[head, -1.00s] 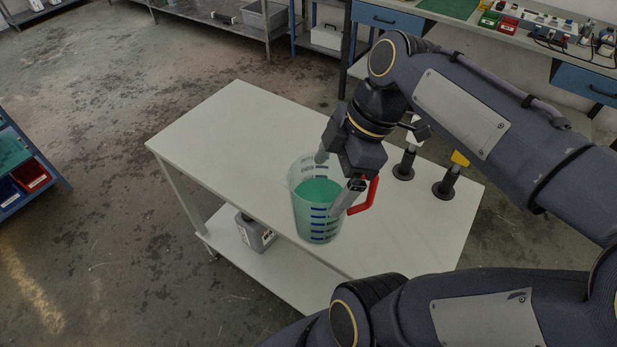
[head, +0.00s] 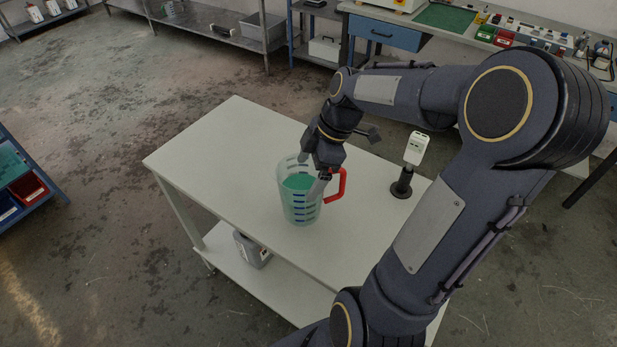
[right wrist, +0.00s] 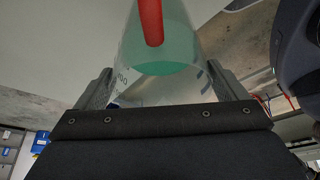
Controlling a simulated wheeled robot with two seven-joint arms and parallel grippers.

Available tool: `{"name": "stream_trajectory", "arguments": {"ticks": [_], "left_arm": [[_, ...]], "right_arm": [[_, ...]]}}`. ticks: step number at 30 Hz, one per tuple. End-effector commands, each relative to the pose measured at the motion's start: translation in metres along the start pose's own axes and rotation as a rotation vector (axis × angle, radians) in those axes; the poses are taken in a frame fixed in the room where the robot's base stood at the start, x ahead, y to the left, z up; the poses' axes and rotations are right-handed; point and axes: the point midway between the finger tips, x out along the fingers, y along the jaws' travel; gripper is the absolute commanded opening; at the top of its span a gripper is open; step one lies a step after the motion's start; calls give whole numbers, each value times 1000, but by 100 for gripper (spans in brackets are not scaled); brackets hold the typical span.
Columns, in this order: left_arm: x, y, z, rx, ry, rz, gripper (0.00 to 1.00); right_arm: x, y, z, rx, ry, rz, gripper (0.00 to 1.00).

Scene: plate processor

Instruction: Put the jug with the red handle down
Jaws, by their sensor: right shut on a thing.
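The clear jug (head: 296,207) with blue marks, green liquid and a red handle (head: 337,186) is upright over the middle of the white table (head: 225,135). My right gripper (head: 319,184) is shut on the jug, its fingers at the jug's sides close to the handle. The right wrist view shows the jug (right wrist: 165,52) between the two fingers, with the handle (right wrist: 150,22) in front of the liquid. I cannot tell whether the jug's base touches the table. My left gripper is not in view.
A white device (head: 416,148) sits on a black stand (head: 402,184) to the right of the jug. A grey bottle (head: 251,249) is on the table's lower shelf (head: 222,250). The left part of the tabletop is clear. A workbench stands behind.

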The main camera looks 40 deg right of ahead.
Motion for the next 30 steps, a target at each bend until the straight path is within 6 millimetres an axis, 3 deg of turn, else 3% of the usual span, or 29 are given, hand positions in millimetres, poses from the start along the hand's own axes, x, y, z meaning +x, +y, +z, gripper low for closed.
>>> {"name": "stream_trajectory", "arguments": {"ticks": [5, 13, 25, 26, 27, 30], "left_arm": [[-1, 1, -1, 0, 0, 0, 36], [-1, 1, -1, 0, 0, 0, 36], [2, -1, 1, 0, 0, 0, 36], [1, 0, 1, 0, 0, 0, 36], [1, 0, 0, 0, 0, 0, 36], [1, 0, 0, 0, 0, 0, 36]], "right_arm": [[8, 8, 2, 1, 1, 2, 21], [37, 11, 14, 1, 1, 1, 21], [42, 11, 16, 0, 1, 3, 21], [42, 11, 17, 1, 0, 1, 95], [42, 11, 16, 1, 0, 1, 100], [42, 11, 16, 1, 0, 1, 100]]}}
